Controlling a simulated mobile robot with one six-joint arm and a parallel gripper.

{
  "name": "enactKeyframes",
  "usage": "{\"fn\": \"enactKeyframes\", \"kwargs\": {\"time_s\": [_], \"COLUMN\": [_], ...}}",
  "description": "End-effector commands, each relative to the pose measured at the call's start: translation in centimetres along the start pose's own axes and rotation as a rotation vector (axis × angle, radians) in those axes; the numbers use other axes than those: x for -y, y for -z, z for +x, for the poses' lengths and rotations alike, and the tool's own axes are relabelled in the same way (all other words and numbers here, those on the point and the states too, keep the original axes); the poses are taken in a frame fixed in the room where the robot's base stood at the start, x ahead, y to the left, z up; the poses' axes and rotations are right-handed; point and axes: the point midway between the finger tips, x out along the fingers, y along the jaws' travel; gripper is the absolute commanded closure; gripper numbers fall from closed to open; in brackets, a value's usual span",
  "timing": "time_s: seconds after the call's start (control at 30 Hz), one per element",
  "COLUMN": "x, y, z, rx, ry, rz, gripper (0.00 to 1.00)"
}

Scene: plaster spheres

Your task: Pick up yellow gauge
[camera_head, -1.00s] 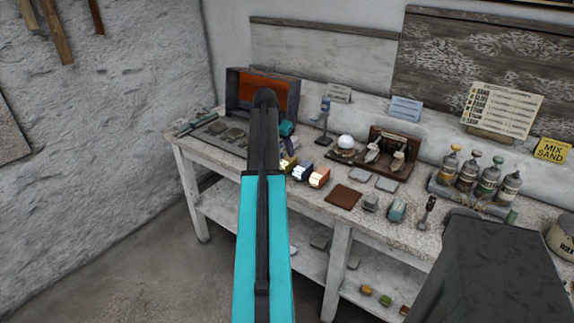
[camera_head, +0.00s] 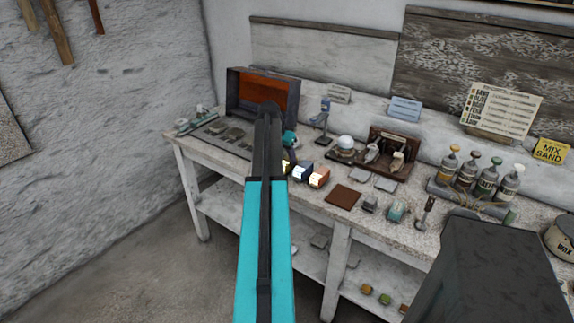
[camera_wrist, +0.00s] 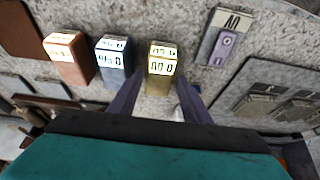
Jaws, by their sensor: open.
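The yellow gauge (camera_wrist: 161,66) is a small brass-yellow block with dark digits on a pale face, standing on the bench. In the wrist view my gripper (camera_wrist: 160,92) is open, with one dark finger on each side of the gauge's lower part. Whether the fingers touch it cannot be told. In the head view the gauge (camera_head: 286,167) is mostly hidden behind my arm, and my gripper (camera_head: 291,156) shows only partly beside it.
A blue-grey gauge block (camera_wrist: 114,62) and an orange one (camera_wrist: 69,58) stand left of the yellow one in the wrist view. A small purple-and-grey item (camera_wrist: 225,40) lies to the right. In the head view an open box (camera_head: 262,92) stands behind my arm.

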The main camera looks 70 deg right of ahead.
Motion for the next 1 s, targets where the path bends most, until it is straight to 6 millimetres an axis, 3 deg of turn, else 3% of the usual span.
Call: {"fn": "enactKeyframes", "kwargs": {"time_s": [0.33, 0.93, 1.0], "x": [-0.1, 0.0, 0.0], "y": [0.0, 0.0, -0.1], "z": [3.1, 3.2, 3.2], "rx": [0.000, 0.000, 0.000], "ry": [0.000, 0.000, 0.000], "rz": [0.001, 0.000, 0.000], "gripper": [0.56, 0.56, 0.66]}}
